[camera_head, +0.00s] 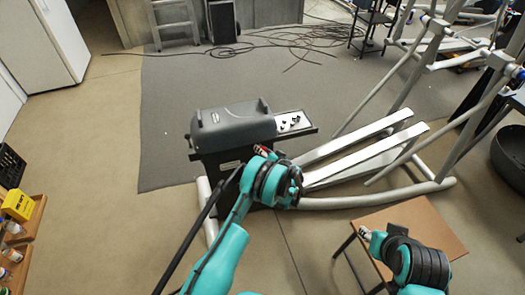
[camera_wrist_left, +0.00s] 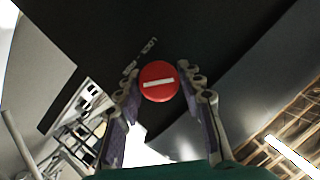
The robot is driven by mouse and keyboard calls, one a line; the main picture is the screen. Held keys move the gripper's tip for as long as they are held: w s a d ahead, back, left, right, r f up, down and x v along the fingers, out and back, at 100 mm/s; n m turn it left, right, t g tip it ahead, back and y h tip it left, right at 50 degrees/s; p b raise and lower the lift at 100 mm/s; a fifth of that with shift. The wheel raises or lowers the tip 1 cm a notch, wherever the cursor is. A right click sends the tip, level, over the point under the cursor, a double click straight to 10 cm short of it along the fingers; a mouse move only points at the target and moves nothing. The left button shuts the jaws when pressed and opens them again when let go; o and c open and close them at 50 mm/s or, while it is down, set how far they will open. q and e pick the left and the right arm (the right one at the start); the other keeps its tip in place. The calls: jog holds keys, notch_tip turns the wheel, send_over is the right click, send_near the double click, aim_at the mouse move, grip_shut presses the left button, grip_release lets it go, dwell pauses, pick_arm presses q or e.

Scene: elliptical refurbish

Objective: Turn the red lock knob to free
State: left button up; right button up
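The red lock knob (camera_wrist_left: 158,83) is a round disc with a white bar, close to level and slightly tilted, on a dark panel in the left wrist view. My left gripper (camera_wrist_left: 160,80) is open, with one finger on each side of the knob; I cannot tell whether they touch it. In the head view, the left gripper (camera_head: 262,151) is at the near side of the elliptical's dark housing (camera_head: 232,125), and its arm hides part of that side. My right gripper (camera_head: 366,234) is over a small wooden-topped table, away from the elliptical; its fingers are too small to read.
The elliptical's pale rails (camera_head: 365,150) and curved frame tube (camera_head: 380,200) extend right of the housing. The wooden-topped table (camera_head: 440,222) stands at the front right. Cables (camera_head: 300,35) lie on the floor at the back. A wooden shelf (camera_head: 30,225) stands at left.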

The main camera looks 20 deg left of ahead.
pick_arm(q)
jog(key=shift+o, duration=0.9)
jog(key=v, duration=1.2)
